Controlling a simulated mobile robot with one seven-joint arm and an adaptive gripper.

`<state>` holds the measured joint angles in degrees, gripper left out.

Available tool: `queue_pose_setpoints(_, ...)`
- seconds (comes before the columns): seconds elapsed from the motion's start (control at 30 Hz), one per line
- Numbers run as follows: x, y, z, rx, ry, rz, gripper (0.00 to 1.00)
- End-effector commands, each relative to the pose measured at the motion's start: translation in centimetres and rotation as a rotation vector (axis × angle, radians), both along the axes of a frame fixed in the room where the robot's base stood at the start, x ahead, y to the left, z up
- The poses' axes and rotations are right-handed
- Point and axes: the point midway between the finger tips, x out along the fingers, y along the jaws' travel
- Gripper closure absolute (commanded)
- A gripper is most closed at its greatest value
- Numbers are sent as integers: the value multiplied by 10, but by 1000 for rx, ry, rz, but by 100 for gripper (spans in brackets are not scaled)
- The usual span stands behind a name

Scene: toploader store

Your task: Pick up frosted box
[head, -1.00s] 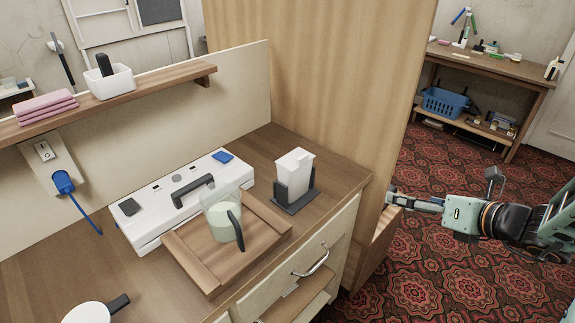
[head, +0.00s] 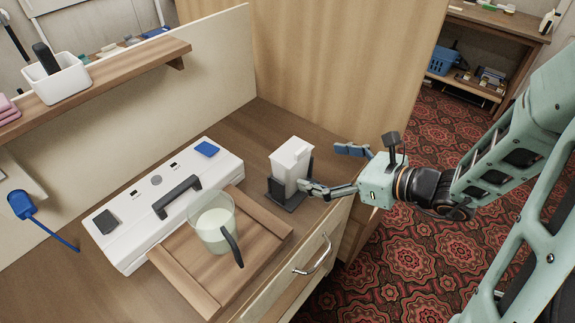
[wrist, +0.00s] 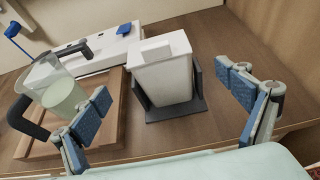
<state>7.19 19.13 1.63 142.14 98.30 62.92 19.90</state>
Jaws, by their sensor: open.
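The frosted box (head: 290,163) is a whitish, lidded upright container. It stands in a dark grey holder (head: 287,200) on the wooden counter, near its right end. In the wrist view the box (wrist: 163,82) is ahead of the fingers, between them in the picture and nearer the middle. My gripper (head: 325,168) is open and empty, to the right of the box. One finger appears close to the holder's right side in the head view; I cannot tell whether it touches. The blue-padded fingers show at both sides of the wrist view (wrist: 170,105).
A clear jug (head: 214,228) with a dark handle and pale liquid stands on a wooden tray (head: 262,255) left of the box. A white appliance (head: 135,232) with a black handle lies behind it. A tall wooden panel (head: 350,70) rises behind the box. A drawer handle (head: 312,256) juts from the counter's front.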

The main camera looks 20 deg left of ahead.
Motion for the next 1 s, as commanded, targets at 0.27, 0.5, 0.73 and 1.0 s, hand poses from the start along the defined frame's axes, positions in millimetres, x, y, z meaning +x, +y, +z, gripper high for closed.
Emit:
queue_pose_setpoints(0.27, 14, 35, -16, 0, 2, 2, 7)
queue_pose_setpoints(0.5, 21, 53, -24, 0, 5, 3, 7)
queue_pose_setpoints(0.73, 33, 79, -36, 0, 2, 2, 7)
queue_pose_setpoints(1.0, 36, 82, -38, -1, 2, -1, 7)
